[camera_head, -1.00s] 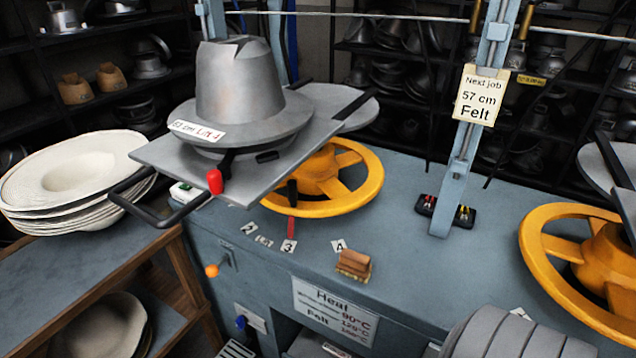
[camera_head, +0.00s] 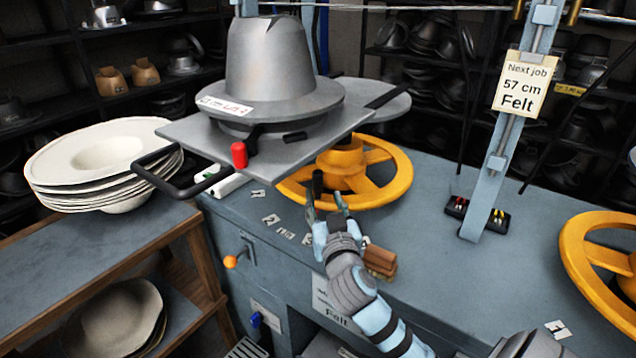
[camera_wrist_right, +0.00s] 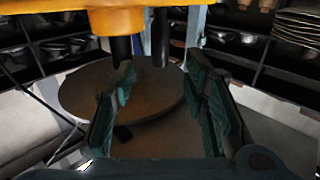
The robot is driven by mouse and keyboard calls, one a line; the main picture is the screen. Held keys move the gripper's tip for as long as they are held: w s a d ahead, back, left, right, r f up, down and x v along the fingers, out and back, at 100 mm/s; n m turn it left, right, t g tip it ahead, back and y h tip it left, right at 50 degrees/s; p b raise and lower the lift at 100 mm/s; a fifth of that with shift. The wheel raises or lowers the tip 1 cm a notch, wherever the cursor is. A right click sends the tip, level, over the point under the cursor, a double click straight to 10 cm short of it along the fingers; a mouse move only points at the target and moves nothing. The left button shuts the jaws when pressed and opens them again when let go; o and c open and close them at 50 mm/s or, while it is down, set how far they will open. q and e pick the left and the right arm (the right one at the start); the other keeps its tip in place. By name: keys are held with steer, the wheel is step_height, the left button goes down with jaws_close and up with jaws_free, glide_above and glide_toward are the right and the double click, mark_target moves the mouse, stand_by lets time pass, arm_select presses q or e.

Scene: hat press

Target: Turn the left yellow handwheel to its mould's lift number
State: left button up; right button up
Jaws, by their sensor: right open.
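The left yellow handwheel (camera_head: 390,188) sits under a grey plate (camera_head: 200,140) that carries a metal hat mould (camera_head: 275,60). A white label (camera_head: 225,106) on the mould is hard to read now; earlier it seems to read "Lift 4". The wheel has a dark upright handle (camera_head: 317,184) on its near left rim. My right gripper (camera_head: 325,198) is open at that handle, fingers to either side of it in the head view. In the right wrist view the wheel (camera_wrist_right: 80,24) and dark handle (camera_wrist_right: 120,48) are beyond the open fingers. Number tags (camera_head: 270,219) lie on the bench, partly hidden by my gripper.
A brown block (camera_head: 380,260) lies just right of my right wrist. A second yellow handwheel (camera_head: 585,265) is at the right. A blue post (camera_head: 490,180) holds a "57 cm Felt" card (camera_head: 525,84). White felt hats (camera_head: 100,160) are stacked at left.

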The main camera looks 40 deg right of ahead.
mark_target(319, 184)
steer(key=x, duration=0.9)
steer(key=shift+b, duration=0.35)
steer(key=shift+f, duration=0.1)
jaws_close()
